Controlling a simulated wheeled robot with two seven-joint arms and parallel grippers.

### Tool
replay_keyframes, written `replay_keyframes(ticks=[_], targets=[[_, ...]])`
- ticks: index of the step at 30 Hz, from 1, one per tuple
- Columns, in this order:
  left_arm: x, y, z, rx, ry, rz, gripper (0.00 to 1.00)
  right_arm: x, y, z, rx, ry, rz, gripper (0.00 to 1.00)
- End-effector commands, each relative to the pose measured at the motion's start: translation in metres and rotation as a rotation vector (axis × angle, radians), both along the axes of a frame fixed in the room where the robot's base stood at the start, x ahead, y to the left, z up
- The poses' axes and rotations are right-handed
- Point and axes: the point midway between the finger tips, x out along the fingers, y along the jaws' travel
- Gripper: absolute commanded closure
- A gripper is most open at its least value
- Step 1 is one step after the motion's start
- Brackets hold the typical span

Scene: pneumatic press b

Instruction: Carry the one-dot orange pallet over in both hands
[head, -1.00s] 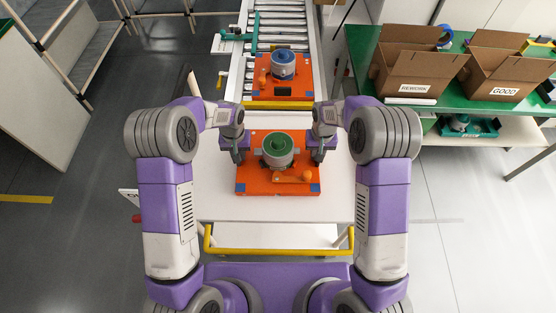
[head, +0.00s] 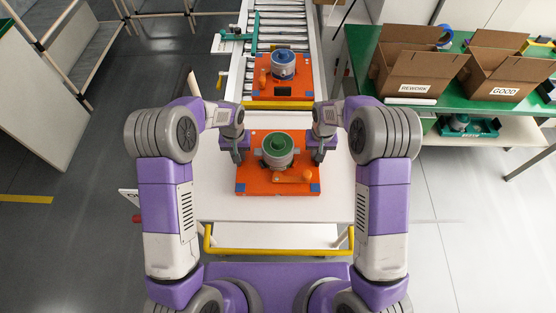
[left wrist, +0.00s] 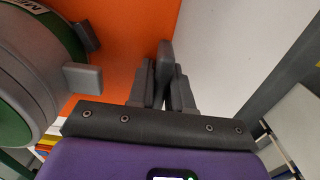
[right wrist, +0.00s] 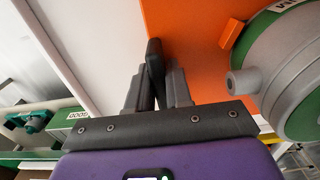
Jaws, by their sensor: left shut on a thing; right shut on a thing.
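An orange pallet (head: 250,178) with blue corner patches lies on or just above the white top of a cart; I cannot tell which. It carries a grey round fixture with a green top (head: 277,148) and an orange handle piece. My left gripper (head: 237,156) is shut on the pallet's left edge, and its fingers pinch the edge in the left wrist view (left wrist: 163,85). My right gripper (head: 318,156) is shut on the right edge, as the right wrist view (right wrist: 154,85) also shows. The pallet's dot marks are too small to make out.
Another orange pallet (head: 264,91) with a blue-topped fixture sits on the roller conveyor (head: 280,22) beyond the cart (head: 215,206). A yellow bar (head: 278,251) runs along the cart's near side. A green bench at right holds REWORK (head: 408,72) and GOOD (head: 497,75) boxes.

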Motion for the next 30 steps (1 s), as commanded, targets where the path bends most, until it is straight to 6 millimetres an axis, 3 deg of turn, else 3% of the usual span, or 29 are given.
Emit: replay_keyframes(ticks=[20, 30], targets=[[0.002, 0.000, 0.003, -0.001, -0.005, 0.000, 1.00, 0.002, 0.000, 0.003, 0.001, -0.005, 0.000, 1.00], [0.001, 0.000, 0.017, -0.001, -0.005, 0.000, 1.00, 0.001, 0.000, 0.017, 0.001, -0.005, 0.000, 1.00]])
